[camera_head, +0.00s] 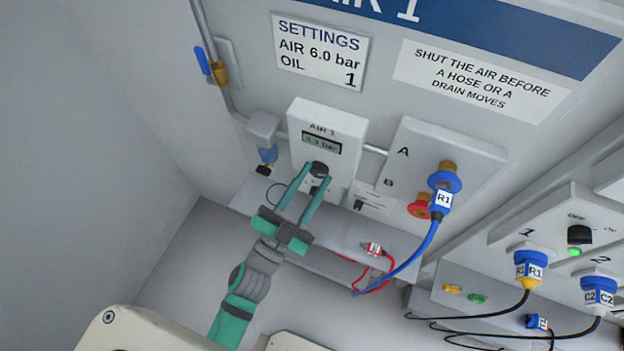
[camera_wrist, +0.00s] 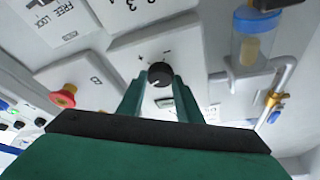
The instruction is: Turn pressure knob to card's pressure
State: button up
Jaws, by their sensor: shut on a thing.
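The settings card (camera_head: 319,52) on the wall reads AIR 6.0 bar and OIL 1. The white AIR 1 regulator box (camera_head: 351,125) below it has a small display (camera_head: 321,143); its first digit is too blurred to read surely. The black pressure knob (camera_head: 319,169) is on the front of this box. My gripper (camera_head: 314,178) reaches up to it, shut on the knob with one green finger on each side. In the wrist view, the knob (camera_wrist: 160,74) shows between the fingertips, with plus and minus marks by it.
Right of the box, a panel marked A and B (camera_head: 412,150) carries a blue R1 hose plug (camera_head: 442,198) and a red fitting (camera_head: 419,207). A filter bowl (camera_head: 267,155) hangs at left, below a blue-handled valve (camera_head: 203,61). Hoses lie at lower right.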

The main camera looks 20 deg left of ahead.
jog(key=shift+m, duration=0.7)
jog(key=o, duration=1)
jog(key=shift+o, duration=0.2)
jog(key=v, duration=1)
jog(key=shift+s+a, duration=0.25)
jog(key=shift+s, duration=0.1)
jog(key=s+d+f+n+g+y, duration=0.2)
jog(key=s+d+f+n+g, duration=0.1)
jog(key=d, duration=0.4)
jog(key=s+d+f+n+g+y, duration=0.3)
jog(key=s+d+f+n, duration=0.3)
jog(key=s+d, duration=0.1)
jog(key=shift+s+d+n, duration=0.25)
jog(key=shift+d+n, duration=0.15)
jog(key=shift+d, duration=0.35)
